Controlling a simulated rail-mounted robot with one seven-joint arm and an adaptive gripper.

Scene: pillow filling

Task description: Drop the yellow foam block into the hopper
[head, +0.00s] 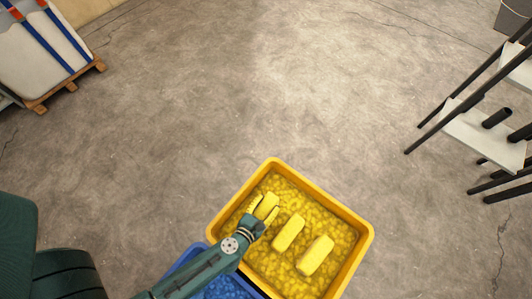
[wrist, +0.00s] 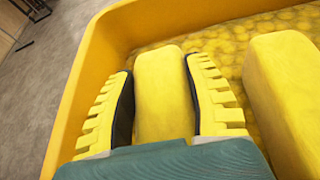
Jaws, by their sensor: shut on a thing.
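In the head view a yellow foam block (head: 266,205) is between the fingers of my gripper (head: 265,207), over the left part of a yellow bin (head: 362,233). In the wrist view my gripper (wrist: 165,95) is shut on this yellow foam block (wrist: 163,85), with one ridged yellow finger on each side. Two more yellow foam blocks, a middle one (head: 288,232) and a right one (head: 315,256), lie on the yellow filling in the bin. I cannot tell whether the held block touches the filling. No hopper can be clearly made out.
A blue bin (head: 218,287) with blue filling stands beside the yellow bin, partly hidden by my arm. A rack or frame with dark posts and pale shelves (head: 470,135) is at the right. A loaded pallet (head: 62,85) is at the upper left. The concrete floor (head: 250,85) between is clear.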

